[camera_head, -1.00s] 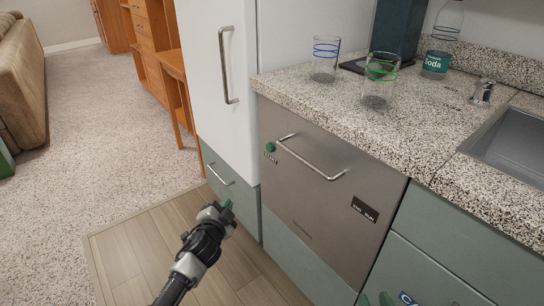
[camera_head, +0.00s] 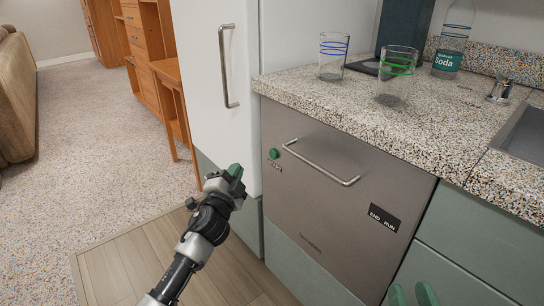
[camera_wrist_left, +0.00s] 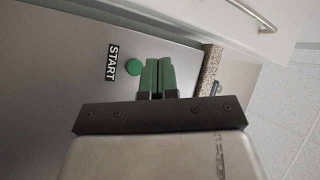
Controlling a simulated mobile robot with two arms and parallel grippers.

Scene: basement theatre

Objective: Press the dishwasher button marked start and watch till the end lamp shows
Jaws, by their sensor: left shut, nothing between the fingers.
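The dishwasher (camera_head: 325,215) has a grey steel front with a bar handle. Its round green button (camera_head: 273,154) sits at the upper left, with the START label (camera_head: 275,166) below it. The button (camera_wrist_left: 133,68) and label (camera_wrist_left: 112,62) also show in the left wrist view. A black END/RUN panel (camera_head: 384,217) is at the lower right; no lit lamp can be made out. My left gripper (camera_head: 236,171) is shut and empty, left of and slightly below the button, apart from it. My right gripper (camera_head: 412,293) shows green fingertips, spread apart, at the bottom edge.
The handle (camera_head: 320,163) juts out right of the button. A white fridge (camera_head: 215,80) with a vertical handle stands to the left. The speckled counter (camera_head: 350,105) above carries a blue-ringed glass (camera_head: 333,56), a green-ringed glass (camera_head: 397,77) and a soda bottle (camera_head: 450,45).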

